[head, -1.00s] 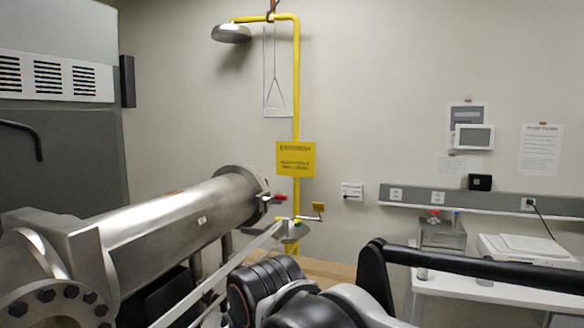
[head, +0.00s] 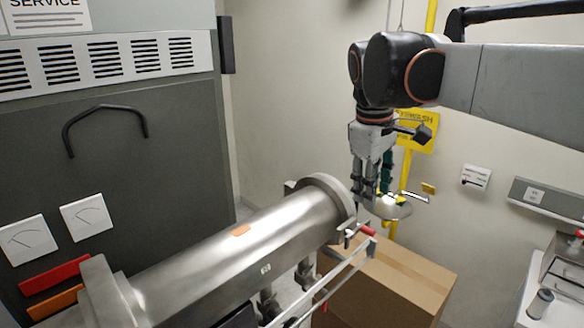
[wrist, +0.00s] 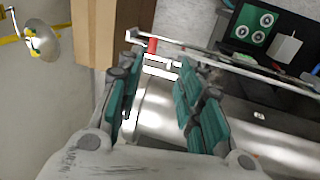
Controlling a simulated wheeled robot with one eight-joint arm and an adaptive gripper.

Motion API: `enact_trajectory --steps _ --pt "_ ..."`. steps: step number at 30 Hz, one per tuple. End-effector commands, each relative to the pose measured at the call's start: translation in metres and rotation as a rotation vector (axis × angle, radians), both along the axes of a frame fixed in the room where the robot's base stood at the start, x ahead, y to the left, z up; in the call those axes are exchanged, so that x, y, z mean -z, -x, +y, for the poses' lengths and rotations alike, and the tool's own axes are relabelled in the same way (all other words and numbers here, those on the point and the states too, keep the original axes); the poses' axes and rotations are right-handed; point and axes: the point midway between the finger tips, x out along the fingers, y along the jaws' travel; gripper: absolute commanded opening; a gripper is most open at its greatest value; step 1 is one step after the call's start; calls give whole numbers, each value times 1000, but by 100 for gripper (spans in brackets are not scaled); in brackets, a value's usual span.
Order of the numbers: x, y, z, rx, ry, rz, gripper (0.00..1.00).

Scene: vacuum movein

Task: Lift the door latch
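The door latch (head: 367,230), with a red grip, sits at the round flanged end of the steel vacuum chamber (head: 240,240). In the wrist view the latch's red grip (wrist: 152,46) shows just past the fingertips, and the chamber (wrist: 250,120) lies to the right. My gripper (head: 372,190) points down above and beside the chamber's flanged end, a little higher than the latch. In the wrist view my gripper (wrist: 160,72) is open, its green-padded fingers apart with nothing held between them. I cannot tell the exact distance to the latch.
A long metal rail (head: 312,288) runs along the chamber's near side. A cardboard box (head: 400,280) stands behind it. The eyewash bowl (head: 392,207) and yellow pipe are close behind my gripper. A dark cabinet (head: 130,170) stands at left.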

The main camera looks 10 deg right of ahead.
Motion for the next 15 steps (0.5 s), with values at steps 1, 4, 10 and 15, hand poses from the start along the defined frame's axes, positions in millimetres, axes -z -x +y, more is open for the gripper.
enact_trajectory --steps 1,4,10,15 --pt "-9 -3 -1 -7 2 7 34" --pt "-12 -5 -2 -14 6 18 34" --pt "2 -6 -5 -16 6 19 34" --pt "30 -10 -9 -16 6 19 34"
